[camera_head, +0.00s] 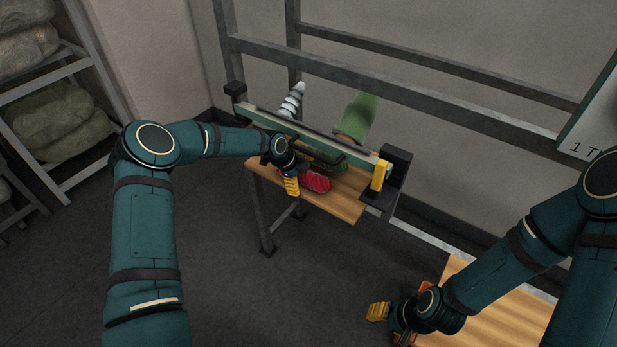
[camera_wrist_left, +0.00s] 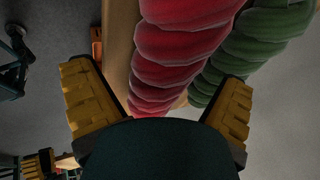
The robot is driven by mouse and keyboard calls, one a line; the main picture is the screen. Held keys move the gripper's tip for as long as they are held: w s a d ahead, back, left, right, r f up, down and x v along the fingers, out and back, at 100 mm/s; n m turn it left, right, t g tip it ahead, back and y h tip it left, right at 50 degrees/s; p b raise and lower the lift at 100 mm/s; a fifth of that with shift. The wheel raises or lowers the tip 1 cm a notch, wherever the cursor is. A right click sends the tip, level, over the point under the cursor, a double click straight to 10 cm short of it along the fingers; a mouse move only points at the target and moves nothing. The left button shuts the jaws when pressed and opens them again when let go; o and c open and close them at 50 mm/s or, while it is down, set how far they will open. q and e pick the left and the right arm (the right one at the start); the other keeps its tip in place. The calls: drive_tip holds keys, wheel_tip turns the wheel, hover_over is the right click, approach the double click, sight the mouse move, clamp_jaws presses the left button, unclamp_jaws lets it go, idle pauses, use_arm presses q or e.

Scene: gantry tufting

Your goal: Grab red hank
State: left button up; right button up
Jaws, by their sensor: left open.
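The red hank (camera_head: 316,181) lies on the wooden shelf near its front edge. In the left wrist view the twisted red hank (camera_wrist_left: 178,55) runs from the top edge down between my fingers. My left gripper (camera_head: 291,184) is at the left end of the red hank in the head view. Its yellow fingers (camera_wrist_left: 160,90) are spread apart and not closed on the hank. A green hank (camera_wrist_left: 252,42) lies right beside the red one in the wrist view. My right gripper (camera_head: 388,318) is low at the right, away from the hank, and its finger gap is unclear.
A pale green rail (camera_head: 340,150) with a dark end block (camera_head: 393,178) spans the wooden shelf (camera_head: 345,207) just behind the red hank. A green cone (camera_head: 361,115) and a grey-white spool (camera_head: 292,101) stand behind it. A wooden table (camera_head: 500,297) is at lower right.

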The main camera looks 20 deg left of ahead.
use_arm(q)
drive_tip(key=shift+a, duration=0.1)
drive_tip(key=c, duration=1.4)
drive_tip(key=shift+s, duration=0.1)
drive_tip(key=shift+c, duration=0.2)
drive_tip(key=shift+r, duration=0.15)
